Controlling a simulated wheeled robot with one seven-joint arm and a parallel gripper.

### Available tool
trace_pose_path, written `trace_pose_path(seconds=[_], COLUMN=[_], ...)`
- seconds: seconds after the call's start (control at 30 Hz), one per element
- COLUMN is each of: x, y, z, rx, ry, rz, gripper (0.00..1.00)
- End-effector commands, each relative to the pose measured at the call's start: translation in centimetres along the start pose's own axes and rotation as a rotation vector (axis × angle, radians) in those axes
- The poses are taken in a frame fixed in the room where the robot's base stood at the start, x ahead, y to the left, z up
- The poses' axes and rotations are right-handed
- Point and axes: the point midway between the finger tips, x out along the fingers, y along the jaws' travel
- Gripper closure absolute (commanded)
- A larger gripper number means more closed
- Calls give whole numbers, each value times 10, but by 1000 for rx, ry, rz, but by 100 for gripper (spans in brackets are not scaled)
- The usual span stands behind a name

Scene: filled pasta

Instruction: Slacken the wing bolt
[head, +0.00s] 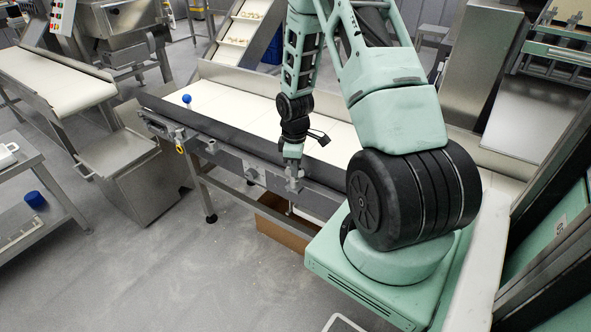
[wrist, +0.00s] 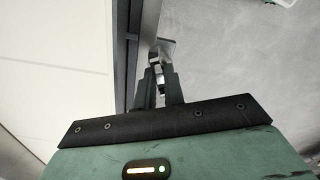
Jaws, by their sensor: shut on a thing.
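The wing bolt (wrist: 158,74) is a small grey metal piece between my fingertips in the wrist view, beside a metal bracket (wrist: 165,48) on the outer side of the conveyor rail. My gripper (wrist: 160,88) is shut on it, and the fingers hide part of it. In the head view my gripper (head: 292,165) points down at the conveyor's near side rail, just above the grey bracket (head: 293,185). The bolt itself is too small and covered to make out there.
A cardboard box (head: 283,228) stands on the floor below. A steel bin (head: 120,155) is at left. The grey floor (head: 190,270) in front is clear.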

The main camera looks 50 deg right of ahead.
Motion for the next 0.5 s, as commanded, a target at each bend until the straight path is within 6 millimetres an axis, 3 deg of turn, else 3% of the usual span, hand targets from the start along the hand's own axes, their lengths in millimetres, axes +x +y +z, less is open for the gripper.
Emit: trace_pose_path(seconds=[0.03,0.2,0.3,0.5], x=[-7,-6,-1,0], y=[-1,-1,0,0], z=[1,0,0,0], rx=[-116,-464,-474,-469], ry=[0,0,0,0], rz=[-5,-4,-1,-1], gripper=[100,100,67,64])
